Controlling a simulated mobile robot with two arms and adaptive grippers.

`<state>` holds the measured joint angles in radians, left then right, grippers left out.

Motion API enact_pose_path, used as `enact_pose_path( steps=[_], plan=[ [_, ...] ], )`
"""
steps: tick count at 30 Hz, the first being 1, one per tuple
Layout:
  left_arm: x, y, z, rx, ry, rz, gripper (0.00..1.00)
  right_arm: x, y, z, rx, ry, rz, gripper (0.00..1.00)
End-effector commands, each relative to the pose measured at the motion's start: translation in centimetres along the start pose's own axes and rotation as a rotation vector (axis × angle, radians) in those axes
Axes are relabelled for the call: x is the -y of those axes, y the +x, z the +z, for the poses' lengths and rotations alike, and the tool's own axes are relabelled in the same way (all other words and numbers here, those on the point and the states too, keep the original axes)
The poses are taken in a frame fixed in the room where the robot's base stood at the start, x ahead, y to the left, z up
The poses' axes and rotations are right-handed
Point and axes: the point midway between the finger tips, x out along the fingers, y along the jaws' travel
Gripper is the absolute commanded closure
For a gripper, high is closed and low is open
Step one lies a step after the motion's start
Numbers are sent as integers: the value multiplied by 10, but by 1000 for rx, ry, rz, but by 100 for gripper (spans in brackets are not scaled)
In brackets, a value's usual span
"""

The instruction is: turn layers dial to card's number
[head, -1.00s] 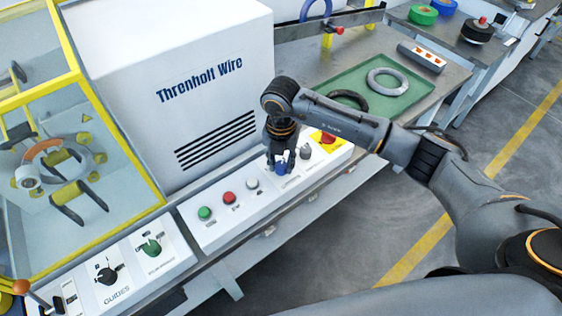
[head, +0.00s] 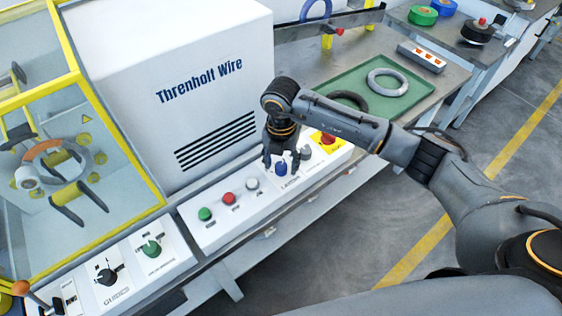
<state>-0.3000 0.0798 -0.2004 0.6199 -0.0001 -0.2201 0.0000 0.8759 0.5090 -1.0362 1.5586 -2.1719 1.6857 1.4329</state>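A blue dial (head: 281,169) sits on the white control panel (head: 240,208), right of the row of push buttons. The small label below it seems to read "LAYERS", but it is blurred. My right gripper (head: 281,160) points down over the blue dial. Its fingers are spread to either side of the dial, and I see gaps between them and it. The dial's pointer direction is too small to tell. A grey knob (head: 305,153) stands just right of the gripper. I cannot make out a card with a number. My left gripper is out of view.
Green (head: 205,214), red (head: 229,198) and white (head: 252,184) buttons lie left of the dial. A red emergency knob (head: 327,138) on yellow is to its right. The white machine housing (head: 170,70) rises behind. A green tray (head: 408,101) holds two rings.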

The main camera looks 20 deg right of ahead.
Motion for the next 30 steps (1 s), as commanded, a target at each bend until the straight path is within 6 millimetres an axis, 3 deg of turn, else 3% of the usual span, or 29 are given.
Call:
enact_pose_path(
  steps=[4, 8, 21, 30],
  plan=[
    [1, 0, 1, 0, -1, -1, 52, 0, -2, 0, 0, -1, 0, 46],
    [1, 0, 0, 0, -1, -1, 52, 0, -16, 0, 0, -1, 1, 46],
    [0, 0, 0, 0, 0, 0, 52, 0, -103, 1, 2, 0, 2, 46],
    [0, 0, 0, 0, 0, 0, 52, 0, -120, 0, -1, 0, 0, 46]
  ],
)
